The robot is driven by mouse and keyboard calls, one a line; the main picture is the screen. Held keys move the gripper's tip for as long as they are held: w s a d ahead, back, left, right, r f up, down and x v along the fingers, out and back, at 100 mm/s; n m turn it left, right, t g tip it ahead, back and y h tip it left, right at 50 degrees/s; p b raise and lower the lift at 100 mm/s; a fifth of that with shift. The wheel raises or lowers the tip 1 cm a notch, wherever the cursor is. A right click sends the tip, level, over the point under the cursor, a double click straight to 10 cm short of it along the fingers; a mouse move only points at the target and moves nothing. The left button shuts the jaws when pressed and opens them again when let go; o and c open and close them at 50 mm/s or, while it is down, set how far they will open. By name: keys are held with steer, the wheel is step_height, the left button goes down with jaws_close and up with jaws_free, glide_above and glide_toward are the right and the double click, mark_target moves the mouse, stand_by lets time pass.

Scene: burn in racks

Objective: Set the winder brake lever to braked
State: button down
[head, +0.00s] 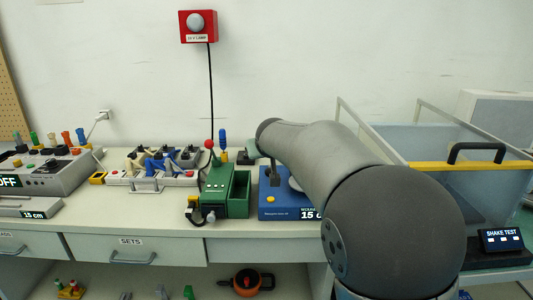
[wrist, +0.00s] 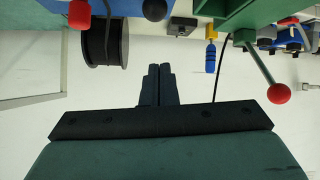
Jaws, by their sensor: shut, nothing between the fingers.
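The winder is a blue box (head: 275,206) with a display reading 15, partly hidden behind my arm in the head view. In the wrist view, which looks upside down, a black spool (wrist: 105,42) is at the upper left. A red knob (wrist: 79,14) on a dark stem is beside the spool, at the blue edge; it may be the brake lever, but its setting cannot be told. My gripper (wrist: 155,70) is shut and empty, apart from the knob and spool. My arm hides much of the winder's right side in the head view.
A green device (head: 222,192) stands just left of the winder; its red-ball lever (wrist: 278,93) sticks out at the right in the wrist view. A clear tank with a yellow bar (head: 440,167) is at the right. The bench front (head: 160,222) has some clear room.

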steer(key=shift+v, duration=2.1)
steer(key=shift+f, duration=0.1)
steer(key=s+d+g+p, duration=0.3)
steer(key=s+p, duration=0.3)
steer(key=s, duration=0.7)
steer(key=s+d+f+m+g+p, duration=0.1)
steer(key=s+d+g+p, duration=0.2)
steer(key=s, duration=1)
steer(key=s+d+f+g+p, duration=0.1)
steer(key=s+d+g+p, duration=0.2)
steer(key=s+p, duration=0.7)
steer(key=s+g, duration=0.2)
steer(key=s, duration=0.1)
steer(key=shift+d+m, duration=0.3)
steer(key=shift+d, duration=0.1)
steer(key=shift+s+f, duration=0.1)
steer(key=shift+f, duration=0.05)
